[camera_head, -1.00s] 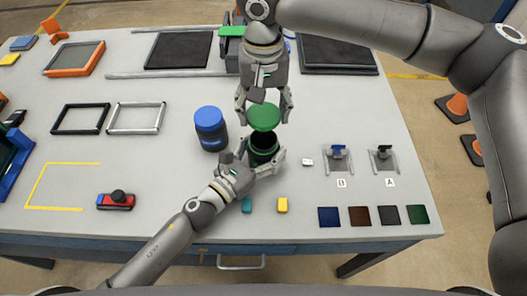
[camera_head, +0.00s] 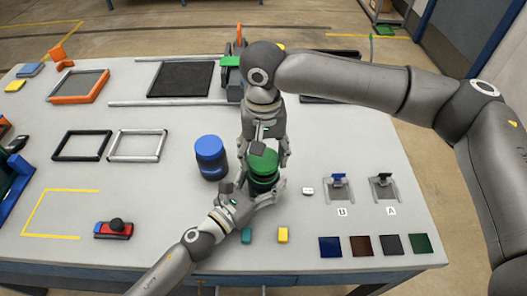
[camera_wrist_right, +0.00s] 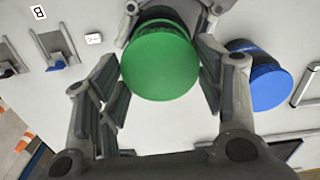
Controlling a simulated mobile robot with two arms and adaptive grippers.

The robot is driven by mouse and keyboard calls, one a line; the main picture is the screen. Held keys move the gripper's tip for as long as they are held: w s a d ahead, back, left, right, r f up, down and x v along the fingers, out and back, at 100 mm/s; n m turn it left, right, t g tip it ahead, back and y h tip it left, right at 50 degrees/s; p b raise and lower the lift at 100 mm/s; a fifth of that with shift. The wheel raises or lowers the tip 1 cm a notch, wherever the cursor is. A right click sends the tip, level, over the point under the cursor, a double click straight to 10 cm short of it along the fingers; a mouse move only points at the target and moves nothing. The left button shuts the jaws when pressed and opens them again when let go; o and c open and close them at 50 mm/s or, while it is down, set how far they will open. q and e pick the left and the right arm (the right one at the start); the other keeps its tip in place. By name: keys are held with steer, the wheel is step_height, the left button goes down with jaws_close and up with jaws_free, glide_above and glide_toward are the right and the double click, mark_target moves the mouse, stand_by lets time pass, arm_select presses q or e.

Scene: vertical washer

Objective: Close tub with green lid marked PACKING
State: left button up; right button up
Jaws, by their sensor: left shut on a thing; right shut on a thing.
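The green lid (camera_head: 263,160) sits at the top of the dark tub (camera_head: 263,183); whether it is seated fully I cannot tell. In the right wrist view the round green lid (camera_wrist_right: 160,60) lies between the fingers. My right gripper (camera_head: 265,158) comes from above and is shut on the lid. My left gripper (camera_head: 258,196) is shut on the tub low on its body, from the front left. No PACKING mark is readable on the lid or tub.
A dark tub with a blue lid (camera_head: 211,157) stands close to the left. A small white block (camera_head: 308,191) and two stands lie to the right. Picture frames lie at left.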

mark_target(264, 181)
steer(key=shift+f, duration=0.8)
steer(key=shift+f, duration=0.6)
arm_select(q)
steer(key=c, duration=0.5)
steer(key=shift+c, duration=0.2)
arm_select(e)
steer(key=m, duration=0.5)
steer(key=shift+a, duration=0.1)
steer(key=m, duration=1.4)
steer(key=shift+m, duration=0.3)
arm_select(q)
steer(key=shift+f, duration=0.1)
